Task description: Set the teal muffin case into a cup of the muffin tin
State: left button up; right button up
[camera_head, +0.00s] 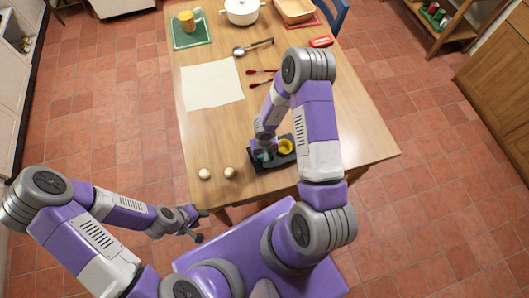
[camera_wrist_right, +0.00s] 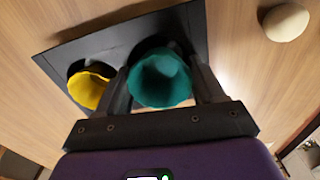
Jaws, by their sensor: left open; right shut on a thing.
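The teal muffin case (camera_wrist_right: 160,79) is between the two fingers of my right gripper (camera_wrist_right: 165,88), which is shut on it. In the right wrist view the case is at a cup of the dark muffin tin (camera_wrist_right: 185,22); I cannot tell whether its base touches the cup. In the head view the tin (camera_head: 256,168) lies near the table's front edge, and my right gripper (camera_head: 262,153) is over its left part. A yellow muffin case (camera_wrist_right: 88,88) sits in the neighbouring cup. My left gripper (camera_head: 200,225) is open and empty, off the table's front edge.
Two pale eggs (camera_head: 229,172) lie left of the tin. A white sheet (camera_head: 211,85), a ladle (camera_head: 252,47) and red-handled utensils (camera_head: 262,72) lie further back. A green tray (camera_head: 191,31) and white pot (camera_head: 242,11) stand at the far end.

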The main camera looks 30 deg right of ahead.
jog(key=shift+s+f, duration=0.25)
jog(key=shift+f, duration=0.1)
jog(key=o, duration=1.1)
jog(key=shift+o, duration=0.4)
notch_tip(320, 180, up, 8)
jog(key=p, duration=0.4)
jog(key=shift+w+r, duration=0.15)
